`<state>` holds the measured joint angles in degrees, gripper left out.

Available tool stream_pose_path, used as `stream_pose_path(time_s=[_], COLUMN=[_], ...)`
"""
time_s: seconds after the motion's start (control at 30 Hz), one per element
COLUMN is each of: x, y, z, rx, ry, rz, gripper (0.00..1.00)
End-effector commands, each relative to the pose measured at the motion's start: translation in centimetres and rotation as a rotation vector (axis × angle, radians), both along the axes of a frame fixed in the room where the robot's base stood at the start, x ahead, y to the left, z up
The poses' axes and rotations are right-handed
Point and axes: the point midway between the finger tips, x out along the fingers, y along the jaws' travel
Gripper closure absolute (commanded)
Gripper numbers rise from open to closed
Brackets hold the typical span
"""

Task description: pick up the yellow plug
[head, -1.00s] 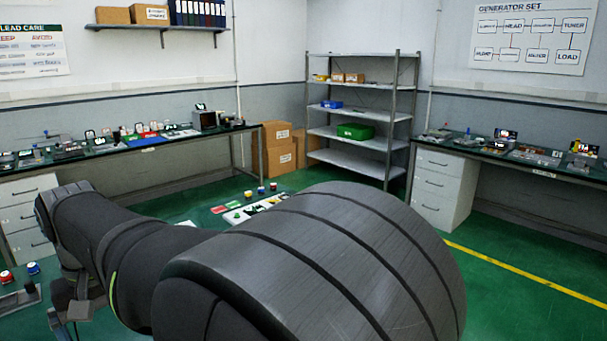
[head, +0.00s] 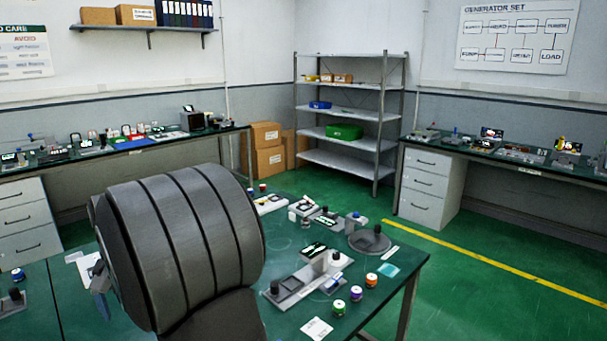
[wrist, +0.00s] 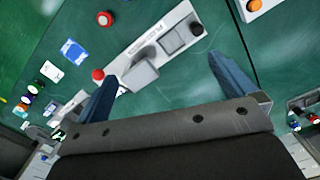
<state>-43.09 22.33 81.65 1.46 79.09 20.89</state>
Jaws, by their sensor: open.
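I cannot pick out a yellow plug for certain in either current view. Several small coloured plugs stand on the green table's front right in the head view, among them a green one (head: 339,307), a purple one (head: 356,293) and an orange one (head: 371,279). In the wrist view, a cluster of small coloured caps (wrist: 33,90) lies at the left, too small to sort by colour. My gripper (wrist: 162,67) is open, its two blue fingers apart above the table with nothing held. In the head view my arm mostly hides it.
Below the fingers is a white plate (wrist: 120,60) with a grey block (wrist: 140,75). A red cap (wrist: 98,75) is near the left finger, and an orange cap (wrist: 254,5) is at top right. In the head view, a round dark base (head: 369,241) and other fixtures crowd the table's right half.

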Motion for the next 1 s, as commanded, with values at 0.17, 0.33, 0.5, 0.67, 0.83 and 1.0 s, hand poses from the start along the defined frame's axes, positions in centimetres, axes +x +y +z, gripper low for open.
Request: stream_pose_path(time_s=[0.17, 0.33, 0.5, 0.67, 0.83, 1.0], x=[0.4, 0.4, 0.3, 0.3, 0.2, -2.1], y=[0.0, 0.0, 0.0, 0.0, 0.0, 0.0], z=[-0.2, -0.2, -0.2, -0.2, -0.3, -1.4], rx=[0.0, 0.0, 0.0, 0.0, 0.0, 0.009], ry=[0.001, 0.001, 0.002, 0.002, 0.001, -0.004], rz=[-0.011, -0.011, -0.01, -0.01, 0.001, 0.187], gripper=[0.0, 0.0, 0.31, 0.39, 0.39, 0.39])
